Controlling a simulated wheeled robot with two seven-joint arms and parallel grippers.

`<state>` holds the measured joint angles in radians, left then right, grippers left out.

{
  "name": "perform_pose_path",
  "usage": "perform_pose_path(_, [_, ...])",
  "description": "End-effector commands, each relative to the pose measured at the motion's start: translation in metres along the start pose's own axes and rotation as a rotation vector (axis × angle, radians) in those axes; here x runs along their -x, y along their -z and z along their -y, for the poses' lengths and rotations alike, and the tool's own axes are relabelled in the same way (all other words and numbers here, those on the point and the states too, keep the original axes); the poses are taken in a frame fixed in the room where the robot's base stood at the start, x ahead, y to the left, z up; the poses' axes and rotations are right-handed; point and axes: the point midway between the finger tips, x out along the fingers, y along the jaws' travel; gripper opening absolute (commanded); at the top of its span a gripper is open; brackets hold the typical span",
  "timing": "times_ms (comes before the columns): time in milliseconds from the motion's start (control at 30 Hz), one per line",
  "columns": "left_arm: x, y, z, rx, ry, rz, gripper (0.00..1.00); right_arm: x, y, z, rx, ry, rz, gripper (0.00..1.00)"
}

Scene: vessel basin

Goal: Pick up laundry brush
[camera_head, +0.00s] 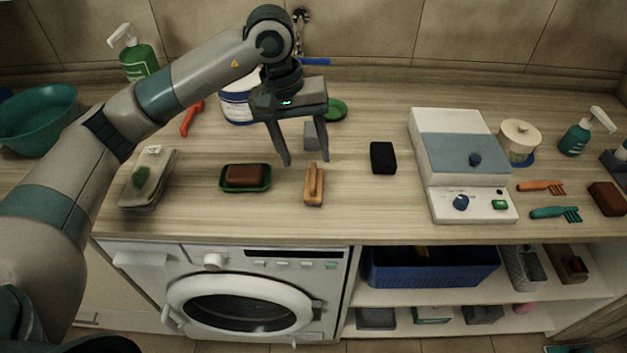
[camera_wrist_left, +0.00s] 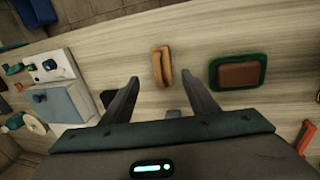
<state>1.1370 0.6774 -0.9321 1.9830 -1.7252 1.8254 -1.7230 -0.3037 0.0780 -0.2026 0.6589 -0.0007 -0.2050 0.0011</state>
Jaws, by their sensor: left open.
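The laundry brush appears to be the small wooden brush with a tan handle (camera_head: 314,184) lying on the counter below my left gripper. It also shows in the left wrist view (camera_wrist_left: 162,66), just beyond the fingertips and between their lines. My left gripper (camera_head: 306,162) is open and empty above the counter, with its two fingers spread and pointing down. The fingers also show in the left wrist view (camera_wrist_left: 160,85). The brush is apart from both fingers. My right gripper is not in view.
A green soap dish (camera_head: 265,187) with a brown bar (camera_head: 244,176) lies left of the brush. A black block (camera_head: 383,157) and a white-and-blue appliance (camera_head: 462,205) are to the right. A grey block (camera_head: 314,136) sits behind. The counter right around the brush is clear.

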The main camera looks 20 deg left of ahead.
Motion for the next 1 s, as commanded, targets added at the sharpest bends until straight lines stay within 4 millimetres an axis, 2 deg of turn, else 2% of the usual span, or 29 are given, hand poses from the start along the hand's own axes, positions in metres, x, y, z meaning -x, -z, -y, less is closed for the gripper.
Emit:
perform_pose_path(100, [-0.013, 0.000, 0.000, 0.000, 0.001, 0.002, 0.54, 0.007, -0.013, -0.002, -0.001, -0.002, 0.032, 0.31])
perform_pose_path(267, [-0.024, 0.000, 0.000, 0.000, -0.001, 0.000, 0.54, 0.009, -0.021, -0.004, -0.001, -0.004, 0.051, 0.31])
perform_pose_path(700, [-0.028, 0.000, 0.000, 0.000, 0.000, 0.002, 0.54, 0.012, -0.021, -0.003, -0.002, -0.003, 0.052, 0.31])
perform_pose_path(1000, [-0.053, 0.002, 0.003, 0.001, 0.001, 0.004, 0.54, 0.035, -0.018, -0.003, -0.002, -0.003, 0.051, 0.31])
